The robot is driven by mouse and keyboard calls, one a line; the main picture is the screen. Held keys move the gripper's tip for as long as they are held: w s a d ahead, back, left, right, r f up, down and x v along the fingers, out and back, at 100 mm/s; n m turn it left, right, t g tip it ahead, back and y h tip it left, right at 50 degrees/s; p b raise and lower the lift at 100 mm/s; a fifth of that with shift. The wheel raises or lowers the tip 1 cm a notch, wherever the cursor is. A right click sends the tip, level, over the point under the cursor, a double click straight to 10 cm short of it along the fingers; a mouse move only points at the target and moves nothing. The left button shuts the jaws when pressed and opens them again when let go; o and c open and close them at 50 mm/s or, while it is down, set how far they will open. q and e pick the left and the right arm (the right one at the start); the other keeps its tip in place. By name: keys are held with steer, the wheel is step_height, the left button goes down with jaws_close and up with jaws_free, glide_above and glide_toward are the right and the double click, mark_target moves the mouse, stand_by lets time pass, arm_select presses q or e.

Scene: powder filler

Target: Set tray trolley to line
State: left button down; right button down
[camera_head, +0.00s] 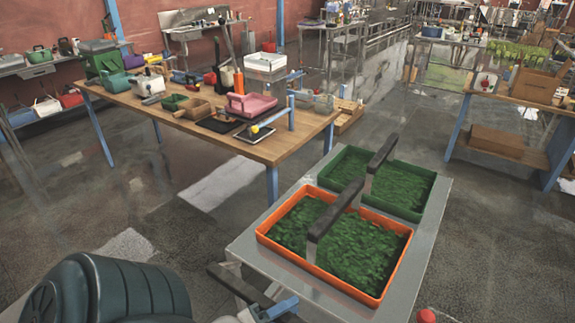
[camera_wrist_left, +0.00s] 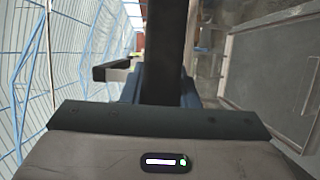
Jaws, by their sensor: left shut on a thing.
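The tray trolley (camera_head: 405,293) has a grey top and stands at the lower right of the head view. It carries an orange tray (camera_head: 268,236) in front and a green tray (camera_head: 433,190) behind it. Both hold green leafy-looking contents and have a dark upright handle. At the trolley's near left end is a dark handle bar (camera_head: 238,285). My left gripper (camera_head: 272,308), with blue fingers, is shut on this bar. In the left wrist view the dark bar (camera_wrist_left: 166,55) runs between the fingers (camera_wrist_left: 162,90). My right gripper is not in view.
A wooden workbench (camera_head: 190,88) with tools and boxes stands at the back left, close to the trolley's far left corner. Another bench (camera_head: 520,95) stands at the right. Open floor (camera_head: 400,120) lies between them behind the trolley. A red knob (camera_head: 426,316) shows at the bottom.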

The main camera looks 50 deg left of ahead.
arm_select(q)
steer(key=c, duration=1.3)
jaws_free()
steer(key=shift+s+f, duration=0.15)
steer(key=shift+f, duration=0.15)
steer(key=shift+o, duration=0.9)
steer(key=shift+s+r, duration=0.2)
steer(key=shift+r, duration=0.05)
steer(key=shift+s+f, duration=0.15)
steer(key=shift+s, duration=0.25)
steer(key=s+a+p, duration=0.1)
steer(key=s+p, duration=0.1)
steer(key=s, duration=0.8)
steer(key=shift+a, duration=0.3)
steer(key=shift+w, duration=0.1)
